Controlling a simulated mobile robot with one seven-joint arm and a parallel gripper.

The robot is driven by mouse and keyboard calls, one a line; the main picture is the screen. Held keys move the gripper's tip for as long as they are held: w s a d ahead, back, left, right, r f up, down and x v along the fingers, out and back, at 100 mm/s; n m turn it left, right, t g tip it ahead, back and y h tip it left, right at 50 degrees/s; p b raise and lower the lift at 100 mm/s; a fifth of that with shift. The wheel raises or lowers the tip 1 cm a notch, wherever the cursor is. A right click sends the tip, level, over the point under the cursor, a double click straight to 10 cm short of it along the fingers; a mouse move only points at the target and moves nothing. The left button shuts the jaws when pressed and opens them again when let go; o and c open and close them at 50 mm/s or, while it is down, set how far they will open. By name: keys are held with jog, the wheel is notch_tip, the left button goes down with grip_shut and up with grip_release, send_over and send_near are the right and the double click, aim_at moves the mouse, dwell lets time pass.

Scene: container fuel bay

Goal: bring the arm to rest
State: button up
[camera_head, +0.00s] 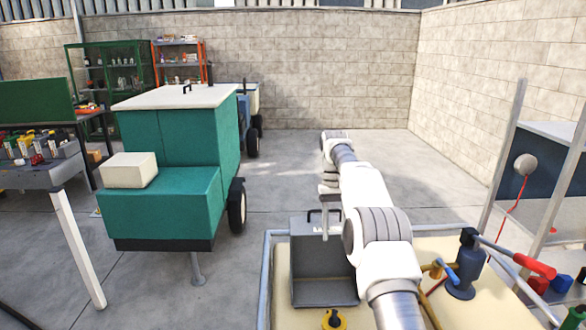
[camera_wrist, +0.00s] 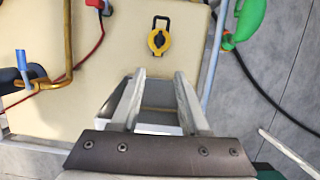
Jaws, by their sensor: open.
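My arm (camera_head: 375,215) reaches forward over the cream-topped bench (camera_head: 283,300) and bends down at its far end. My gripper (camera_wrist: 161,76) shows in the wrist view with its two pale fingers apart and nothing held between them. It points down over a grey metal case (camera_head: 312,275), which stands on the bench. The case also shows partly between and below the fingers in the wrist view. In the head view the fingertips are hard to make out beside the case's dark handle; I cannot tell if they touch it.
A yellow-and-black round piece (camera_wrist: 158,41) lies on the bench. A blue hand pump (camera_head: 462,275) with a red-gripped lever stands to the right. A teal cart (camera_head: 165,205) with a white top stands left. The concrete floor (camera_head: 290,165) beyond the bench is clear.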

jog(key=s+r+t, duration=0.2)
jog(key=s+r, duration=0.3)
jog(key=r, duration=0.7)
jog(key=s+r+t, duration=0.3)
jog(key=s+r, duration=0.3)
jog(key=s, duration=0.6)
jog(key=s+f+t, duration=0.2)
jog(key=s+f, duration=0.1)
jog(key=s, duration=0.7)
jog(key=s+f+t, duration=0.2)
jog(key=s+f, duration=0.1)
jog(key=s, duration=0.8)
jog(key=shift+s+d+f, duration=0.3)
jog(key=shift+f, duration=0.1)
jog(key=shift+c, duration=0.2)
